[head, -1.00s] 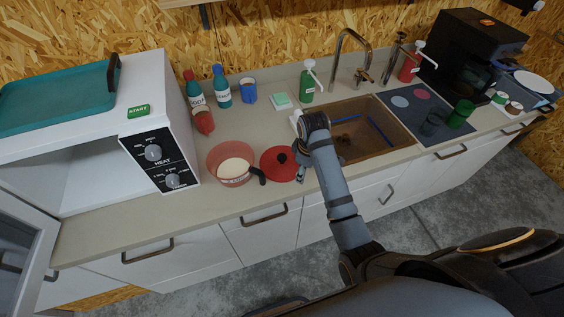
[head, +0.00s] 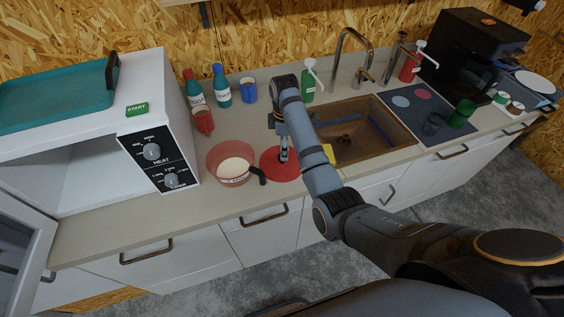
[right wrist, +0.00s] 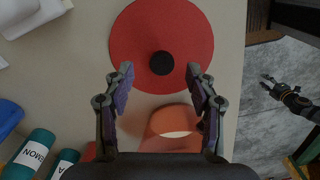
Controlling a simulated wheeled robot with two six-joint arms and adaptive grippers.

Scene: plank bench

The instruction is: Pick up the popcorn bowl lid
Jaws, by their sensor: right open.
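The popcorn bowl lid (head: 270,172) is a flat red disc with a black knob, lying on the counter between the bowl and the sink. In the right wrist view the lid (right wrist: 190,28) shows nearly whole, with its knob (right wrist: 161,65) between my open fingertips. My right gripper (head: 283,156) is open and empty above the lid and hides its knob in the head view. The see-through red popcorn bowl (head: 231,176) with a dark handle stands just left of the lid. A small gripper, seemingly my left (right wrist: 268,81), shows over the floor in the right wrist view; its jaws are unclear.
A white microwave (head: 133,140) with its door open stands at the left. Bottles (head: 221,88) and a blue mug (head: 248,90) stand behind the bowl. The sink (head: 375,145) lies right of the lid, with a yellow item (head: 329,153) at its near-left edge.

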